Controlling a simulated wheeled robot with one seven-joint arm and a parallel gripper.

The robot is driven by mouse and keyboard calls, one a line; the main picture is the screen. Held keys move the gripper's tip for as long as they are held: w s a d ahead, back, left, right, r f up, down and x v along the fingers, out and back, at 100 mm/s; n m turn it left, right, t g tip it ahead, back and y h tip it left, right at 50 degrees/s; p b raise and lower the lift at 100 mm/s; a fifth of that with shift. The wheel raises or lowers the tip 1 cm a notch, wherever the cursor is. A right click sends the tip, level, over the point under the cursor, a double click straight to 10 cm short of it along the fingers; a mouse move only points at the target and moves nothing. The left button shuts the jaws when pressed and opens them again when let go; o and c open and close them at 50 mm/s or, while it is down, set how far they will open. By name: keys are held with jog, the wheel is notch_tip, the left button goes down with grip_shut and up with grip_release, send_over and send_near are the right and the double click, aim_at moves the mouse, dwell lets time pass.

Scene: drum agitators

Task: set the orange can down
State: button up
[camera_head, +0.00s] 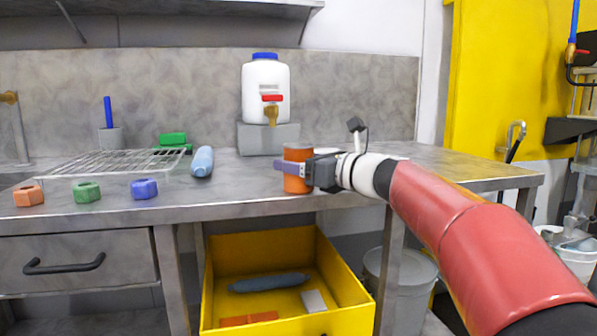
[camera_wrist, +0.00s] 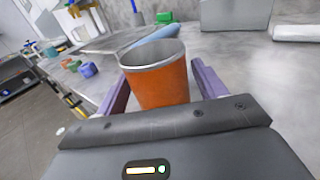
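The orange can (camera_head: 297,184) stands upright on the grey bench (camera_head: 350,190), close to its front edge. It looks open-topped and hollow in the wrist view (camera_wrist: 160,85), with a grey rim. My gripper (camera_head: 280,168) reaches in from the right with one purple finger on either side of the can, at mid height. In the wrist view, a narrow gap shows between the can and the right finger, so the fingers look open around it. The can's base is hidden by the gripper body in the wrist view.
A white jug (camera_head: 265,88) with a red-handled tap stands on a grey block behind the can. A blue bottle (camera_head: 203,162), a wire rack (camera_head: 115,163) and coloured nuts (camera_head: 87,192) lie to the left. A yellow bin (camera_head: 345,285) is below.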

jog(key=c, duration=0.9)
jog(key=shift+r, duration=0.15)
